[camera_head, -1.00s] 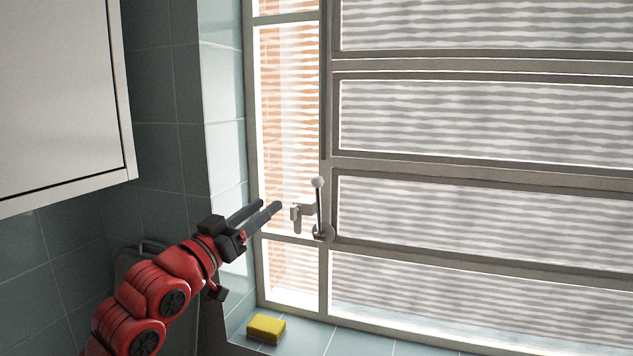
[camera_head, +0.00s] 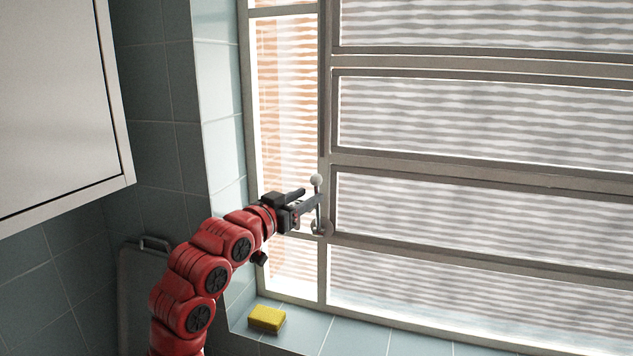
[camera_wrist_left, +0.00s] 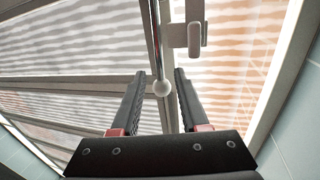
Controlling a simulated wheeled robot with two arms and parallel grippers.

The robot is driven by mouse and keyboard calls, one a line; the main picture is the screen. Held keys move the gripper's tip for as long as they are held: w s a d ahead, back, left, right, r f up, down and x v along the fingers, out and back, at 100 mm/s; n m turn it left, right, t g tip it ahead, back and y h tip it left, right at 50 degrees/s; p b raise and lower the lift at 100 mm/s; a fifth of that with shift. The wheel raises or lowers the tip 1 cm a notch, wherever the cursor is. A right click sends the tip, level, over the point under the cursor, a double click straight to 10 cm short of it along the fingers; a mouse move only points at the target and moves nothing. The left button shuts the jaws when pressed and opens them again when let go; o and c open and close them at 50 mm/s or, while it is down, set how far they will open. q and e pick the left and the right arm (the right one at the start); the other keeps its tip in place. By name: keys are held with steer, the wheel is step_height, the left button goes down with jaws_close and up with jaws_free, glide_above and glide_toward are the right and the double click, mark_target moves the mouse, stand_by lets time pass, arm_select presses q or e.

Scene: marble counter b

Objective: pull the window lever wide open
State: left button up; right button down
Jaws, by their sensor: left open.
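The window lever (camera_head: 317,204) is a thin metal rod with a white ball knob (camera_head: 316,180) at its upper end, mounted on the window frame's upright bar. In the head view it stands nearly upright. My left gripper (camera_head: 311,196) is open at the lever, its dark fingers pointing right. The fingers partly hide the lever's middle in the head view. My right gripper is not in view.
A pale latch bracket (camera_wrist_left: 195,28) is close beside the lever. A yellow sponge (camera_head: 267,318) lies on the tiled sill below. A white cabinet (camera_head: 55,90) hangs at upper left. A grey board with a handle (camera_head: 143,290) leans in the corner.

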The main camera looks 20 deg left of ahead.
mark_target(317, 207)
arm_select(q)
steer(key=shift+p+x, duration=0.6)
steer(key=shift+x, duration=1.65)
steer(key=shift+c, duration=0.2)
jaws_close()
